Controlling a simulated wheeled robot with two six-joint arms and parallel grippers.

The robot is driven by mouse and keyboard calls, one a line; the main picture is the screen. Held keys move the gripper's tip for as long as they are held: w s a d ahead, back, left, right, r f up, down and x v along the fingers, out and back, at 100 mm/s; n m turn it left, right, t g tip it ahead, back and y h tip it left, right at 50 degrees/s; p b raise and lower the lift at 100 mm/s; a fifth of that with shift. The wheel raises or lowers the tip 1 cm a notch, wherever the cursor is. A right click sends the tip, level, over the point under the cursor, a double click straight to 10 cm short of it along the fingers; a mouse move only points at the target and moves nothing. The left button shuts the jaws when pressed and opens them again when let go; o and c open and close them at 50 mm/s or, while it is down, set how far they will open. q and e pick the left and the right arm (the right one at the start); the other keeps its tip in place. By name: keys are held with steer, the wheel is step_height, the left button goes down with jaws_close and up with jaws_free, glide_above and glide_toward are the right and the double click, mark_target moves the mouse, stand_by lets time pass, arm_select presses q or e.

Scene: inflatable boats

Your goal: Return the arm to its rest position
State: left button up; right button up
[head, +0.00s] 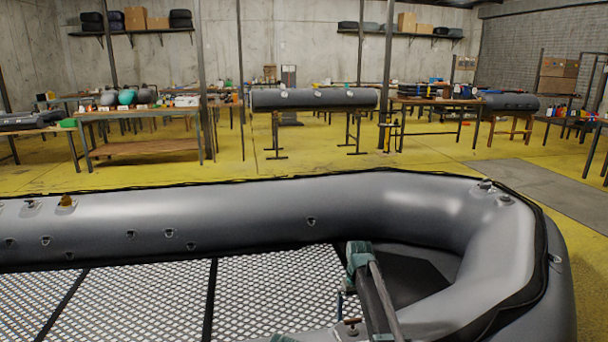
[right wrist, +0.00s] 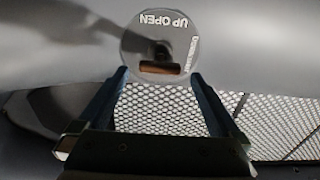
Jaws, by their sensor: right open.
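My right arm (head: 372,290) reaches over the near side of the grey inflatable boat (head: 250,218) in the head view. In the right wrist view my right gripper (right wrist: 158,76) is open, its two fingers spread apart. A round valve disc (right wrist: 160,30) with "UP OPEN" lettering, upside down in this view, lies just beyond the fingertips. A copper-coloured piece (right wrist: 160,68) shows on it, between the fingertips. I see nothing held; whether a finger touches the valve cannot be told.
The boat's tubes surround a mesh floor (head: 280,295). An orange-brown valve (head: 66,201) sits on the far tube. Behind are yellow floor (head: 200,172), a workbench (head: 140,112) with goods, and a grey tube (head: 315,98) on stands. The space above the boat looks clear.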

arm_select(q)
steer(key=shift+f+b, duration=0.75)
steer(key=shift+f, duration=0.5)
arm_select(e)
steer(key=shift+f, duration=1.2)
arm_select(q)
steer(key=shift+r, duration=0.25)
arm_select(e)
steer(key=shift+r, duration=0.2)
step_height(320, 180, up, 13)
steer(key=p, duration=1.4)
step_height(320, 180, down, 14)
steer(key=b, duration=1.4)
steer(key=shift+b, duration=0.3)
arm_select(q)
step_height(320, 180, up, 12)
steer(key=p, duration=1.3)
steer(key=shift+r+p, duration=0.25)
steer(key=shift+p, duration=0.05)
arm_select(e)
step_height(320, 180, up, 14)
steer(key=shift+w+f, duration=0.2)
steer(key=shift+w, duration=0.1)
